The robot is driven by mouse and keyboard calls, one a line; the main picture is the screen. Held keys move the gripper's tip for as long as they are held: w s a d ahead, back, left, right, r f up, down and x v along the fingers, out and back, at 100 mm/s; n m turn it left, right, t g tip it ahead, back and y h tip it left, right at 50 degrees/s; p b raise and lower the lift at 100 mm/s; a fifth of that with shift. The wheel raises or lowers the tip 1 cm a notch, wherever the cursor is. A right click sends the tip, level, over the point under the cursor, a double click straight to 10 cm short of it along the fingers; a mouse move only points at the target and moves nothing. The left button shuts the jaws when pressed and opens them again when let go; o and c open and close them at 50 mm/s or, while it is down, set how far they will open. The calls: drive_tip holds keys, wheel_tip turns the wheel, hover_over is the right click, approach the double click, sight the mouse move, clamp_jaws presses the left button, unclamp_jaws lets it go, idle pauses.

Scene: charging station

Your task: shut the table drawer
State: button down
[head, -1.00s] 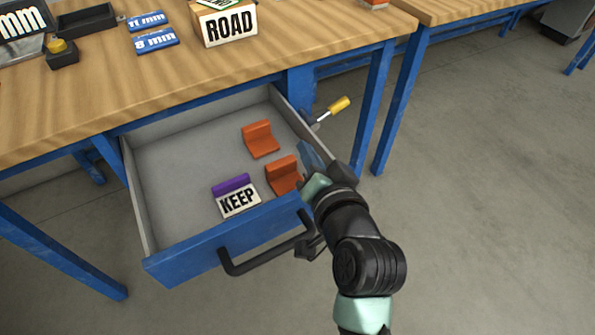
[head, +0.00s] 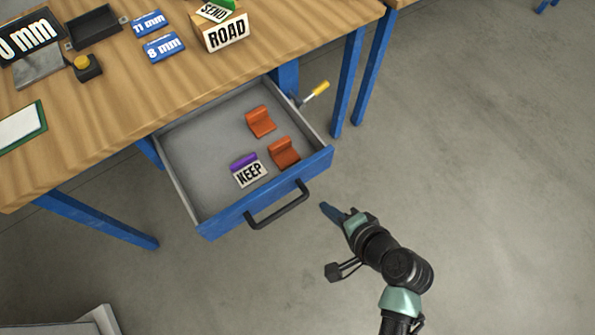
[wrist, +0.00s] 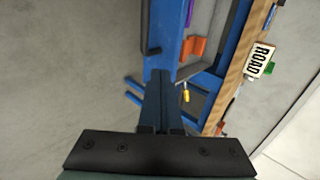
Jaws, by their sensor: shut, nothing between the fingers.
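The table drawer (head: 222,226) is pulled out, with a blue front and a black bar handle (head: 277,206). Inside lie two orange holders (head: 260,121) and a purple-topped block marked KEEP (head: 250,173). My gripper (head: 326,208) is shut and empty, to the right of the drawer front and apart from the handle in the head view. In the wrist view my gripper (wrist: 160,80) points towards the drawer front (wrist: 165,38); the handle (wrist: 149,30) shows only in part, and I cannot tell whether the fingertips touch the front.
The wooden table top (head: 110,110) carries a ROAD box (head: 225,36), blue mm labels (head: 163,46) and a black tray (head: 96,25). A yellow-handled tool (head: 318,89) sticks out beside the drawer's right side. The floor to the right is clear.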

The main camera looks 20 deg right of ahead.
sight(292, 177)
drive_tip(key=x, duration=0.4)
drive_tip(key=b+x, duration=0.1)
drive_tip(key=x, duration=0.2)
drive_tip(key=w+r+x, duration=0.1)
drive_tip(key=x, duration=0.3)
drive_tip(key=shift+w+a+f, duration=0.2)
drive_tip(key=shift+w+a, duration=0.25)
drive_tip(key=shift+w, duration=0.55)
drive_tip(key=shift+w+b, duration=0.1)
drive_tip(key=shift+b, duration=0.2)
